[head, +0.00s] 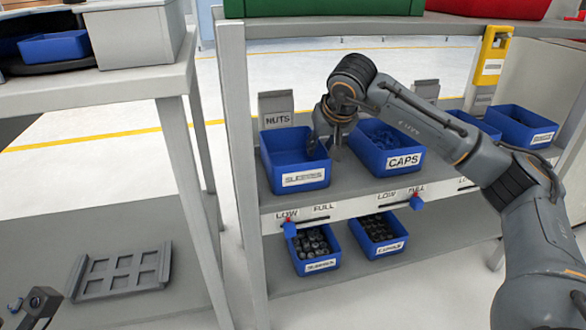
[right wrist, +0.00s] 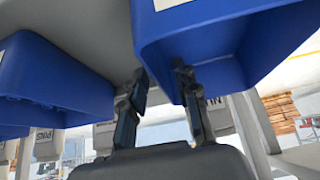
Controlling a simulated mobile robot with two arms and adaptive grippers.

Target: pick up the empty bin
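The empty blue bin (head: 284,168) stands on the upper shelf in front of the grey NUTS tag, with a white label on its front. Its inside looks bare. In the right wrist view it is the blue bin (right wrist: 225,55) at the upper right. My right gripper (head: 325,146) points down at the bin's right side wall, near the CAPS bin. In the right wrist view the fingers (right wrist: 160,82) are apart, one overlapping the empty bin and one beside it; contact is unclear. Part of my left gripper (head: 35,305) shows at the lower left; its fingers are unclear.
The CAPS bin (head: 385,150) with blue parts stands close on the right. Another blue bin (head: 520,128) is farther right. Two bins of dark parts, including one (head: 317,250), sit on the lower shelf. A grey upright (head: 240,150) stands left of the empty bin.

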